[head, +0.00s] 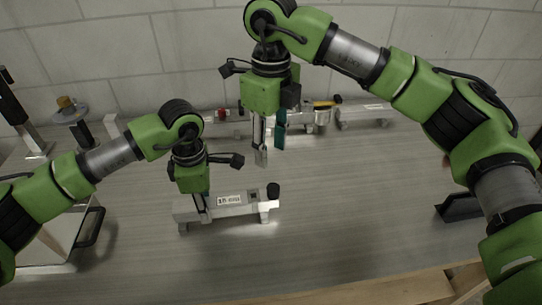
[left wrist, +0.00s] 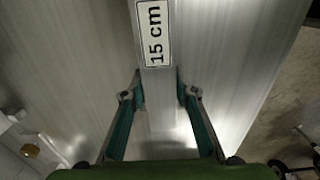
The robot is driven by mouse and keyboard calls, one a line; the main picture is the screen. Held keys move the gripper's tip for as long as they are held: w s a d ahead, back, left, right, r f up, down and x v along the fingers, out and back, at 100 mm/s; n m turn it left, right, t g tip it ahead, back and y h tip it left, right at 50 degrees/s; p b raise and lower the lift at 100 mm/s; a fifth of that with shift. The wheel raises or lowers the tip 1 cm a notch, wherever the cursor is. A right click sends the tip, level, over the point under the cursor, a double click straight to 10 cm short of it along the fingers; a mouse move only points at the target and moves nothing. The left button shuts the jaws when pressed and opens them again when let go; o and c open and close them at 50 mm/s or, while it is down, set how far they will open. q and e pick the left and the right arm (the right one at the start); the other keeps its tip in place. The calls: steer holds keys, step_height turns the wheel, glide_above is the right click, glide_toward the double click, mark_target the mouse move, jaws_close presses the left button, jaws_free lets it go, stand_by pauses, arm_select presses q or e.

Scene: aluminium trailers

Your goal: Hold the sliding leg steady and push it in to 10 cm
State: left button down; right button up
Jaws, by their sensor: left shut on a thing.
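An aluminium unit with a black knob (head: 273,190) lies on the grey table, its feet on the surface. Its label (head: 229,199) reads "15 cm" in the left wrist view (left wrist: 154,32). My left gripper (head: 200,214) reaches down onto the unit left of the label. In the left wrist view my left gripper (left wrist: 159,92) is shut on the narrow labelled bar (left wrist: 157,105), one finger on each side. I cannot tell which part of the unit is the sliding leg. My right gripper (head: 270,150) hangs empty above the table behind the unit, its fingers apart.
More aluminium parts (head: 362,115) stand along the back of the table by the block wall, with a yellow-handled item (head: 323,103) and a red piece (head: 222,113) among them. A box with a black handle (head: 90,227) stands at left.

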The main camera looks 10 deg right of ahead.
stand_by(0.3)
arm_select(q)
steer(key=c, duration=1.5)
jaws_free()
